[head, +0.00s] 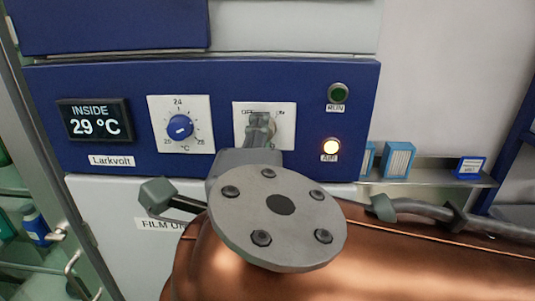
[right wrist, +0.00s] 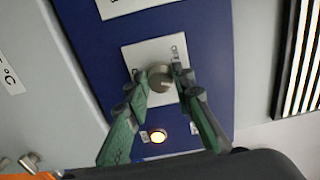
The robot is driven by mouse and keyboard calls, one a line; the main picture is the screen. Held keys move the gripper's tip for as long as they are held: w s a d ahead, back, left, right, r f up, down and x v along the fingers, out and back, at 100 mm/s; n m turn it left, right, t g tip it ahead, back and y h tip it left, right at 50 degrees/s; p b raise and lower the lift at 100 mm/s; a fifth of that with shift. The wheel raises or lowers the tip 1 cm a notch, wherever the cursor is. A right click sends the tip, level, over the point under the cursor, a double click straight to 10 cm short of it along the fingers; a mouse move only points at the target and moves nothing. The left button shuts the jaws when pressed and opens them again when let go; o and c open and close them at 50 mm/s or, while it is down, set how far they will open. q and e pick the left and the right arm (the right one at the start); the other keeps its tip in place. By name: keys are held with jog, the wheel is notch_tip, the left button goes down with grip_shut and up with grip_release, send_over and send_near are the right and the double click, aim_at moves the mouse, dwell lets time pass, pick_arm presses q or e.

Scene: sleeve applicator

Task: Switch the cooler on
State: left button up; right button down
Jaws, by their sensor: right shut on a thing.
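The cooler is a blue control panel (head: 225,85) with a display (head: 93,119) reading "INSIDE 29 °C". A white switch plate (head: 287,128) sits on its right part; it also shows in the right wrist view (right wrist: 135,58). Its round grey knob (right wrist: 160,78) has small labels beside it, too blurred to read surely. My right gripper (head: 259,125) is at this plate; in the wrist view its green fingers (right wrist: 160,85) are closed on the knob. The green "RUN" lamp (head: 339,93) looks dark. The amber "AIR" lamp (head: 331,148) is lit.
A blue temperature dial (head: 180,127) on a white plate is left of the switch. A shelf (head: 430,178) with small blue-and-white boxes (head: 397,160) is at the right. A glass-fronted cabinet with bottles (head: 36,226) stands at the left.

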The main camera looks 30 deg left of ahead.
pick_arm(q)
jog(key=shift+s+f+b, duration=0.35)
jog(key=shift+f+b, duration=0.3)
jog(key=shift+f, duration=0.15)
jog(key=shift+s+f+b, duration=0.35)
jog(key=shift+f+b, duration=0.3)
jog(key=shift+f, duration=0.1)
pick_arm(e)
jog(key=shift+m, duration=2.1)
jog(key=c, duration=1.7)
grip_release()
jog(key=shift+o, duration=0.2)
